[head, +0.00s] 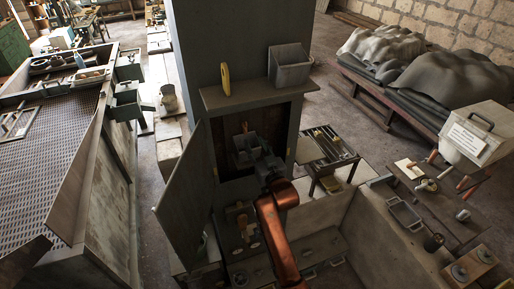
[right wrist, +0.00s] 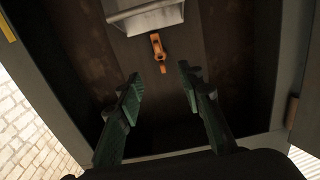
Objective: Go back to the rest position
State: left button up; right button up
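My right arm, orange-red, reaches up from the bottom of the head view. My right gripper (head: 266,168) is at the open front of a tall dark cabinet (head: 240,55). In the right wrist view its two green fingers (right wrist: 160,78) stand apart with nothing between them. A small orange piece (right wrist: 158,48) shows beyond the fingertips, inside the cabinet, apart from them. I cannot make out my left gripper in either view.
The cabinet door (head: 182,195) stands open to the left. A grey bin (head: 290,66) and a yellow object (head: 225,80) sit on the ledge above the opening. A grey container (head: 249,147) is inside. A low walled bench (head: 385,235) is at the right.

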jog(key=shift+v, duration=1)
